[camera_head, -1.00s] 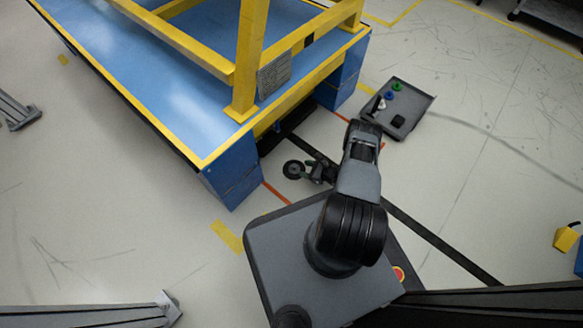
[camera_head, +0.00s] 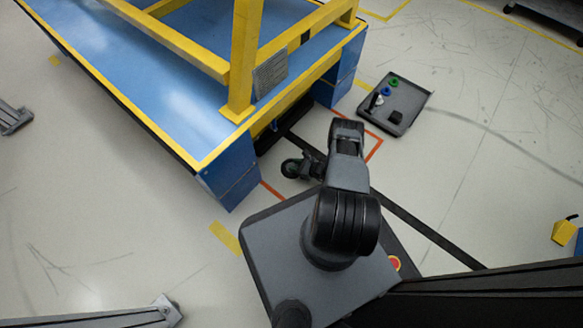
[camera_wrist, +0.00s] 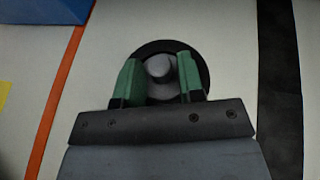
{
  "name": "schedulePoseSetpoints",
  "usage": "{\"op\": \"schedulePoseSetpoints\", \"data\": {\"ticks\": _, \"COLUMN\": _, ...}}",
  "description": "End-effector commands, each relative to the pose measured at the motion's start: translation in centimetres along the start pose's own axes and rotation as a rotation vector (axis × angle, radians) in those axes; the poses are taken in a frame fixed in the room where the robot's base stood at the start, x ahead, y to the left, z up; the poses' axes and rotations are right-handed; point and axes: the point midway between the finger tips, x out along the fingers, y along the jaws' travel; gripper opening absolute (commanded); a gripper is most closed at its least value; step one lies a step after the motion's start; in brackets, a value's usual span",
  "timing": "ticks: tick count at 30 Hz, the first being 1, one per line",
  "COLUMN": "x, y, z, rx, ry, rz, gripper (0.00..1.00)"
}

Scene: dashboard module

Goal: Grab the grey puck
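The grey puck (camera_wrist: 160,67) is between the green fingers of my gripper (camera_wrist: 160,78) in the wrist view. It has a round grey knob and a wide black rim. The two fingers lie close along its left and right sides, and the gripper looks shut on it. In the head view the puck (camera_head: 291,168) shows as a small dark disc at the end of my gripper (camera_head: 302,167), beside the blue table's corner and over the floor. The exact finger contact and the puck's height are hard to tell.
The blue table (camera_head: 180,75) with its yellow frame (camera_head: 240,70) stands close to my gripper. A dark tray (camera_head: 412,108) on the right holds green (camera_head: 394,79), blue (camera_head: 385,91) and white (camera_head: 379,101) pieces. Open floor lies right of the tray.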

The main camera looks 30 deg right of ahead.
Motion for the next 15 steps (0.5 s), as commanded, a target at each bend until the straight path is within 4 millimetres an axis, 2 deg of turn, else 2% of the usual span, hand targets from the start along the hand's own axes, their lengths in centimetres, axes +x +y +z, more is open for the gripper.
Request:
{"op": "schedulePoseSetpoints", "data": {"ticks": 2, "x": 0.03, "y": 0.02, "z": 0.02, "rx": -0.001, "ry": 0.000, "rz": 0.001, "gripper": 0.28}}
{"op": "schedulePoseSetpoints", "data": {"ticks": 10, "x": 0.12, "y": 0.10, "z": 0.07, "rx": -0.002, "ry": 0.000, "rz": 0.004, "gripper": 0.02}}
{"op": "schedulePoseSetpoints", "data": {"ticks": 15, "x": 0.14, "y": 0.11, "z": 0.08, "rx": -0.002, "ry": 0.000, "rz": 0.004, "gripper": 0.00}}
